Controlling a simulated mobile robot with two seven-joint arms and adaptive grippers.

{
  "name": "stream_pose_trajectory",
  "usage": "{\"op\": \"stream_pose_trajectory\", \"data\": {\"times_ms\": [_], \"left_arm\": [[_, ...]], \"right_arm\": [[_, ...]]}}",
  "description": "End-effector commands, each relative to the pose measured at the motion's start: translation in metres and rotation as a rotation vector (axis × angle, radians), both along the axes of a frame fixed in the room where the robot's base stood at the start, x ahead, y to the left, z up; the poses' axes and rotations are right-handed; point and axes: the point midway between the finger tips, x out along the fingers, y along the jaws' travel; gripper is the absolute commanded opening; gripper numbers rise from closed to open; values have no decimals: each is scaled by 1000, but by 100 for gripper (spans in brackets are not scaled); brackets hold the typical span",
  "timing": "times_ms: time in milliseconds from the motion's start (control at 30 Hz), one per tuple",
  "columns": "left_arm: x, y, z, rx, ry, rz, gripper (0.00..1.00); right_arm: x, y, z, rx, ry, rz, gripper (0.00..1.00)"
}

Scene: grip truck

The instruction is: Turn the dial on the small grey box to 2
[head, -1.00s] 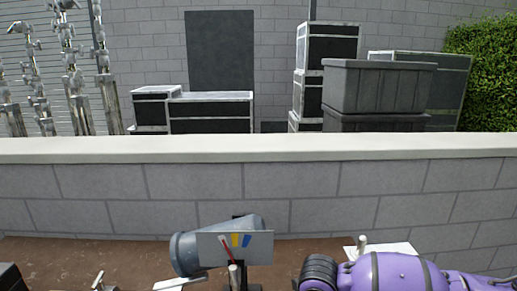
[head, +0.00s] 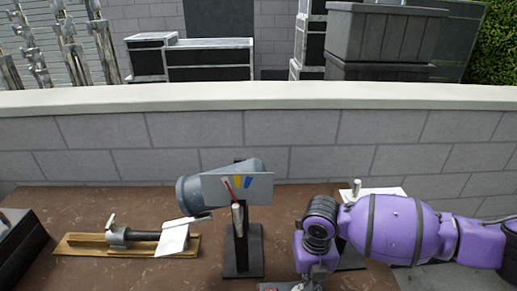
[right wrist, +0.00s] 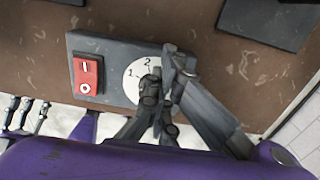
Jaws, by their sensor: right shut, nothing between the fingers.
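The small grey box (right wrist: 103,55) lies on the brown table in the right wrist view. It has a red switch (right wrist: 88,76) at its left and a white round dial face (right wrist: 133,82) marked 1 and 2 at its right. My right gripper (right wrist: 166,72) is shut and empty, with its fingers over the right part of the dial face. They hide the dial's middle and its pointer, so the setting and any contact cannot be told. In the head view my purple right arm (head: 395,228) reaches in from the right. My left gripper is not in view.
On the brown table (head: 110,212), a grey lamp-like cylinder (head: 200,190) stands on a black stand behind a marked plate. A wooden board (head: 75,243) with a metal clamp lies to the left. A dark box (head: 18,240) is at the left edge. A block wall (head: 110,150) stands behind.

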Motion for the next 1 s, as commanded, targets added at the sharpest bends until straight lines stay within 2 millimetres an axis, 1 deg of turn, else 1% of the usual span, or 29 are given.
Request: {"op": "stream_pose_trajectory", "data": {"times_ms": [33,300,567,767,1000], "left_arm": [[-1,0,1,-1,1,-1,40],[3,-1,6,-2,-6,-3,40],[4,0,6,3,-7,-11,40],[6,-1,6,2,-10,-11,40],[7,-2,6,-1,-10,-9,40]], "right_arm": [[-7,-3,-7,-4,17,0,0],[-9,-9,-5,-5,17,1,0],[-9,-9,-4,-4,17,3,0],[-8,-8,-3,-3,16,4,0],[0,-11,-2,-1,11,3,0]]}}
